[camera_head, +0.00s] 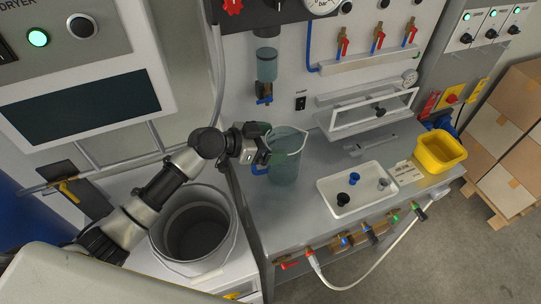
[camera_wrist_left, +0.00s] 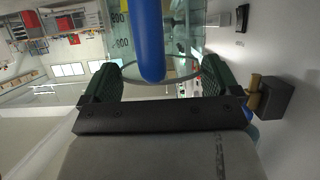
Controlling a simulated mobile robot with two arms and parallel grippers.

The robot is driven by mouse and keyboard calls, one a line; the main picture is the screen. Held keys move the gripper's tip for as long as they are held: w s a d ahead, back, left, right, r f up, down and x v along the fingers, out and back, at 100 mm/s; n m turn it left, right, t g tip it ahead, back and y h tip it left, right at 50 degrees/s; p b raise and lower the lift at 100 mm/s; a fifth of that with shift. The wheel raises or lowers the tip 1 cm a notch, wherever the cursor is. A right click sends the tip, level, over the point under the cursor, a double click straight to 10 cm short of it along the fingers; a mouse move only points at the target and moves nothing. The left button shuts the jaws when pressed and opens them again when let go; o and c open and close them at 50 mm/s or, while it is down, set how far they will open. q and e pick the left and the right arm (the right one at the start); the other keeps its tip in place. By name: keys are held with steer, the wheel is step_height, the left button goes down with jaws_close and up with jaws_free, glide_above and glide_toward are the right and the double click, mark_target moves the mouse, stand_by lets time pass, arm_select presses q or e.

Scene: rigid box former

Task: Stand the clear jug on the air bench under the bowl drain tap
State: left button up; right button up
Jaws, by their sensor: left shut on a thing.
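The clear jug (camera_head: 287,163), greenish and see-through, is upright over the back left of the grey air bench (camera_head: 290,222). I cannot tell whether its base touches the bench. My left gripper (camera_head: 263,150) is shut on its blue handle, at the jug's left side. In the left wrist view the blue handle (camera_wrist_left: 148,40) lies between the green fingers, with the graduated jug wall (camera_wrist_left: 118,30) behind it. The clear bowl (camera_head: 266,64) with its drain tap (camera_head: 264,93) hangs on the panel above and slightly left of the jug's middle. My right gripper is out of view.
A white tray (camera_head: 327,191) with small knobs lies right of the jug. A yellow bin (camera_head: 438,152) stands at the bench's right end. A grey bucket (camera_head: 168,243) stands left of the bench. A white stand (camera_head: 374,112) is at the back.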

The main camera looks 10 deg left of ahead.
arm_select(q)
step_height(320, 180, down, 4)
steer(key=shift+r+b, duration=0.1)
steer(key=shift+b, duration=0.9)
steer(key=o, duration=0.9)
steer(key=shift+r, duration=0.1)
steer(key=shift+r, duration=0.1)
steer(key=shift+b+v, duration=1.55)
steer(key=shift+v, duration=4.5)
